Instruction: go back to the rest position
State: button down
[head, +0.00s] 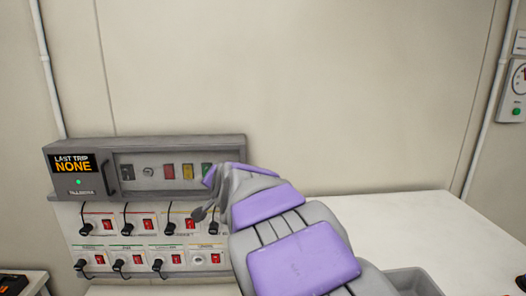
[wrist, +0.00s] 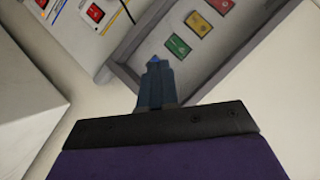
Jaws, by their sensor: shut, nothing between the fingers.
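My gripper (wrist: 155,75) is shut and empty in the wrist view. Its dark fingers point toward the grey control panel. In the head view my grey and purple arm reaches in from the bottom right, and its end, with the gripper (head: 198,213), is in front of the right part of the panel. The fingertips are small there, close to the lower rows of switches. I cannot tell whether they touch anything.
The grey control box (head: 140,143) has a "LAST TRIP NONE" display (head: 72,164) and coloured buttons. Below it is a white panel (head: 75,222) with red switches and black plugs. A white bench (head: 420,225) with free room lies at right. A wall gauge (head: 516,85) hangs far right.

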jog(key=s+d+f+n+g+h+b, duration=0.1)
jog(key=s+d+f+g, duration=0.2)
jog(key=s+d+f, duration=0.55)
jog(key=s+d+f+n+g+h, duration=0.15)
jog(key=s+d+f+g, duration=0.35)
jog(key=s, duration=0.7)
jog(key=s+d+f+g+h+b, duration=0.1)
jog(key=s+d+f, duration=0.4)
jog(key=s+d, duration=0.4)
jog(key=s+d+f+n+g, duration=0.1)
jog(key=s+f+g, duration=0.1)
jog(key=s, duration=0.7)
jog(key=s+d+f+g+h, duration=0.1)
jog(key=s+d+f+g, duration=0.1)
jog(key=s, duration=0.7)
jog(key=shift+d+f+n+b, duration=0.2)
jog(key=shift+f+n+b, duration=0.15)
jog(key=shift+f, duration=0.15)
